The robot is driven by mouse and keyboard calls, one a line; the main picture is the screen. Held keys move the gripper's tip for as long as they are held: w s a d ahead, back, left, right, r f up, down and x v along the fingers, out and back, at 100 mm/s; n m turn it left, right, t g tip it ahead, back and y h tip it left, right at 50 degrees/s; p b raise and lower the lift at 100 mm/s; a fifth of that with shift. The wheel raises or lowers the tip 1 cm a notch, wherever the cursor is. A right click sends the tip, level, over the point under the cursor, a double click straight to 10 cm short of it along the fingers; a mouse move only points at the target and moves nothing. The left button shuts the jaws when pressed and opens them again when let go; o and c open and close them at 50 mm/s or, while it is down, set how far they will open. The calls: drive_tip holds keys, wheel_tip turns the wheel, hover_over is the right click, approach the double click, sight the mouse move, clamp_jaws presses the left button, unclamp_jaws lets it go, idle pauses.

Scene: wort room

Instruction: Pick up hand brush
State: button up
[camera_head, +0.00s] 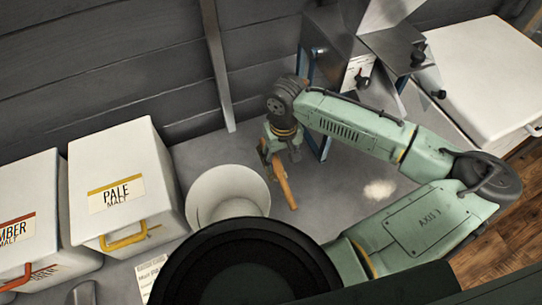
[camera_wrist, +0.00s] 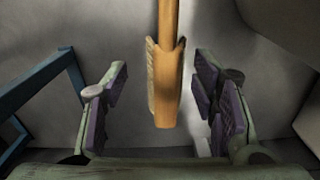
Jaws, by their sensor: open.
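The hand brush (camera_head: 284,187) has an orange-brown wooden handle and lies on the grey worktop beneath my gripper. In the wrist view the brush (camera_wrist: 167,85) runs from the top edge down between my fingers, with pale bristles along its left side. My gripper (camera_wrist: 156,105) is open, one purple-padded finger on each side of the brush, with a gap on both sides. In the head view my gripper (camera_head: 278,160) points down over the brush and partly hides it.
A white bucket (camera_head: 228,193) stands just left of the brush. White bins marked Pale Malt (camera_head: 125,180) and Amber Malt (camera_head: 28,220) stand further left. A metal mill with blue legs (camera_head: 325,60) is behind my gripper. A pale powder pile (camera_head: 379,190) lies right.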

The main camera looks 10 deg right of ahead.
sight(278, 169)
drive_tip(key=f, duration=0.2)
drive_tip(key=f+p, duration=0.1)
drive_tip(key=f, duration=0.1)
drive_tip(key=a+f, duration=0.1)
drive_tip(key=f, duration=0.1)
drive_tip(key=shift+f+p, duration=0.25)
drive_tip(key=shift+p, duration=0.05)
drive_tip(key=shift+c, duration=0.2)
clamp_jaws()
